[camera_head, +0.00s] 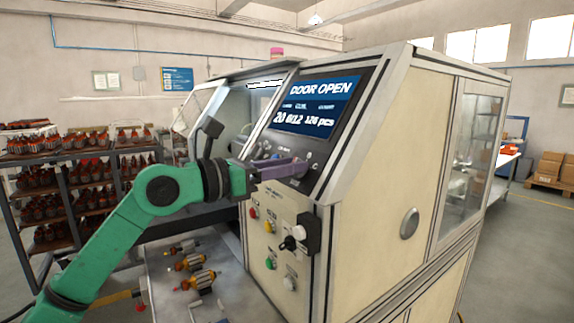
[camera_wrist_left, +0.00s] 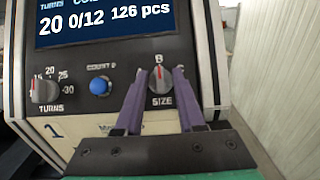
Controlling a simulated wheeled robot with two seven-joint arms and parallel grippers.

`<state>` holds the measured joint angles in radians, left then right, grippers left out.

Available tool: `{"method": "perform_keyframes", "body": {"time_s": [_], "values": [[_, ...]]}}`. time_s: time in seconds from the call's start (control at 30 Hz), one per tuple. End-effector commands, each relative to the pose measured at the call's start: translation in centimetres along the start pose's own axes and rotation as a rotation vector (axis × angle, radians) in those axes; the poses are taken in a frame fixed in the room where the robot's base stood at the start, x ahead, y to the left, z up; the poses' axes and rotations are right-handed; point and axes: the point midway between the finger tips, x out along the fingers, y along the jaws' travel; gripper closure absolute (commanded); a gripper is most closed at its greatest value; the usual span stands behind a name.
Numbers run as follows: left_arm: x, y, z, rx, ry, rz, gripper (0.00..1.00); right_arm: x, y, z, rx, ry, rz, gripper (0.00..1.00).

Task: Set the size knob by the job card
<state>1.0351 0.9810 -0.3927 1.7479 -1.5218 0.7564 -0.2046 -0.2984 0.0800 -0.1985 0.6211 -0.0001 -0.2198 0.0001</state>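In the head view the left gripper (camera_head: 298,167) reaches the panel below the screen and hides the knob. My right gripper is not in view. I cannot make out a job card.
The screen (camera_head: 318,102) reads DOOR OPEN, 20, 0/12, 126 pcs. The turns knob (camera_wrist_left: 45,90) and a blue count button (camera_wrist_left: 99,86) sit left of the size knob. Below are coloured buttons (camera_head: 268,226) and a black switch (camera_head: 290,242). Wound armatures (camera_head: 190,262) lie on the bench.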

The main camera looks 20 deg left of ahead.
Motion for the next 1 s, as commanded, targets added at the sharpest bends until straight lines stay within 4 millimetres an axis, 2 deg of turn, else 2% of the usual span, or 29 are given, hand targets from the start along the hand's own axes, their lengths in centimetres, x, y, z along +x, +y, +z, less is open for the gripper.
{"method": "perform_keyframes", "body": {"time_s": [0.47, 0.67, 1.0], "values": [[0.0, -0.1, 0.2, -0.095, 0.001, 0.071, 1.0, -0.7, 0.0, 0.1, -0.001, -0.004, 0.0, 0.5], [0.0, -0.2, 0.2, -0.217, -0.001, 0.158, 1.0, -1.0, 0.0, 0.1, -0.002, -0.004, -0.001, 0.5], [0.1, -0.6, 0.1, -0.482, -0.003, 0.339, 1.0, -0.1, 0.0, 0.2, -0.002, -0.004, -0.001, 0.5]]}}
